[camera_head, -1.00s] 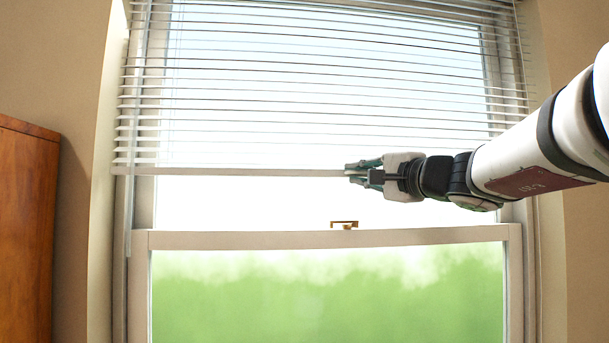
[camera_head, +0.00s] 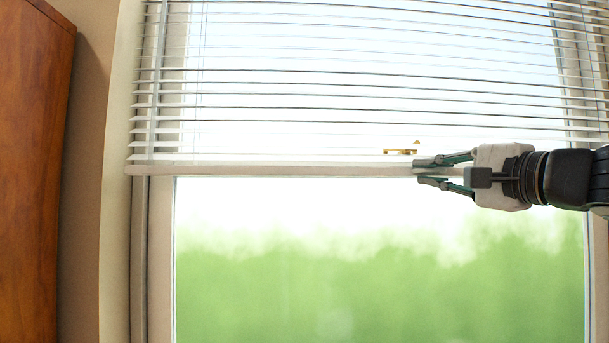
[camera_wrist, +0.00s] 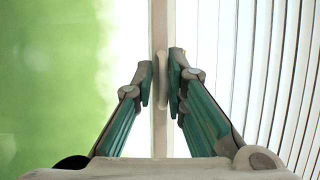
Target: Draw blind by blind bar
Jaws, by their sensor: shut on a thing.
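The blind (camera_head: 350,85) has white horizontal slats and hangs over the upper part of the window. Its blind bar (camera_head: 280,170) is a pale rail along the bottom edge, roughly level. My gripper (camera_head: 443,171) reaches in from the right and is shut on the blind bar, right of its middle. In the wrist view the fingers (camera_wrist: 163,85) stand on either side of the bar (camera_wrist: 159,135), with the slats to the right. The bar now lies just below the brass window latch (camera_head: 401,151), which shows through the slats.
A wooden cabinet (camera_head: 35,170) stands at the far left, apart from the blind. The window frame (camera_head: 160,260) borders the glass (camera_head: 380,270). Below the bar the glass is uncovered, with blurred green outside.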

